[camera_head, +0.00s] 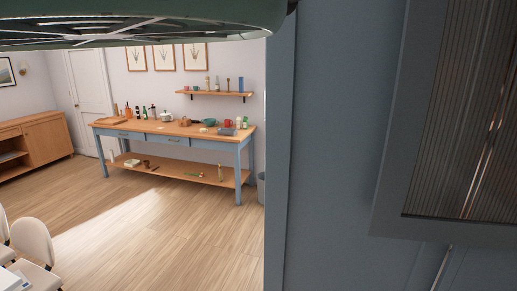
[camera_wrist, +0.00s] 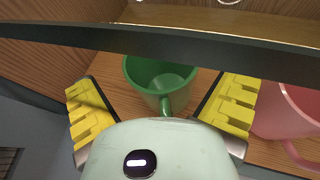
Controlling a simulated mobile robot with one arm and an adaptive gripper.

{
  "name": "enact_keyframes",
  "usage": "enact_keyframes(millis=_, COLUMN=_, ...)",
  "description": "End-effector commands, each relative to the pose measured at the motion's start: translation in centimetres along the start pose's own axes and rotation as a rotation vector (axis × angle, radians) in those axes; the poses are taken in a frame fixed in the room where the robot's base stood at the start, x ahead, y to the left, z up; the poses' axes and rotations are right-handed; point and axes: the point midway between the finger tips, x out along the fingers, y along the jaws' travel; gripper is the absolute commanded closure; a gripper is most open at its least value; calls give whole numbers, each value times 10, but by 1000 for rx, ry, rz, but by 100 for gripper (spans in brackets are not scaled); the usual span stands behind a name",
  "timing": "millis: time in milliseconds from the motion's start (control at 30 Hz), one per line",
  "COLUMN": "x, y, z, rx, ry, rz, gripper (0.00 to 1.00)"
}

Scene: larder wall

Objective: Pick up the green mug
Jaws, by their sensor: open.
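In the wrist view the green mug (camera_wrist: 135,72) stands on a wooden surface, its open top towards the camera and its handle pointing at my gripper. My gripper (camera_wrist: 165,95) is open, with one yellow-padded finger on each side of the mug. I cannot tell whether either finger touches it. A dark bar crosses the picture and hides the mug's upper part. Neither the mug nor my gripper shows in the head view.
A pink mug (camera_wrist: 285,110) stands close to the right finger. The wooden surface (camera_wrist: 112,72) has panelling on the left. In the head view a blue-grey cabinet with a ribbed glass door (camera_head: 455,110) fills the right. A workbench (camera_head: 170,128) stands beyond open floor.

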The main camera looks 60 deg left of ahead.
Motion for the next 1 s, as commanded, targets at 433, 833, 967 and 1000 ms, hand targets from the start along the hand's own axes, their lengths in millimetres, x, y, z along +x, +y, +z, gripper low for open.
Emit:
enact_keyframes(millis=433, x=27, y=-2, z=1, rx=1, ry=5, rz=-5, gripper=0)
enact_keyframes(millis=833, x=30, y=-1, z=0, rx=0, ry=0, rz=-2, gripper=1)
enact_keyframes(millis=967, x=30, y=-1, z=0, rx=0, ry=0, rz=-2, gripper=15)
enact_keyframes(millis=1000, x=30, y=-1, z=0, rx=0, ry=1, rz=-2, gripper=19)
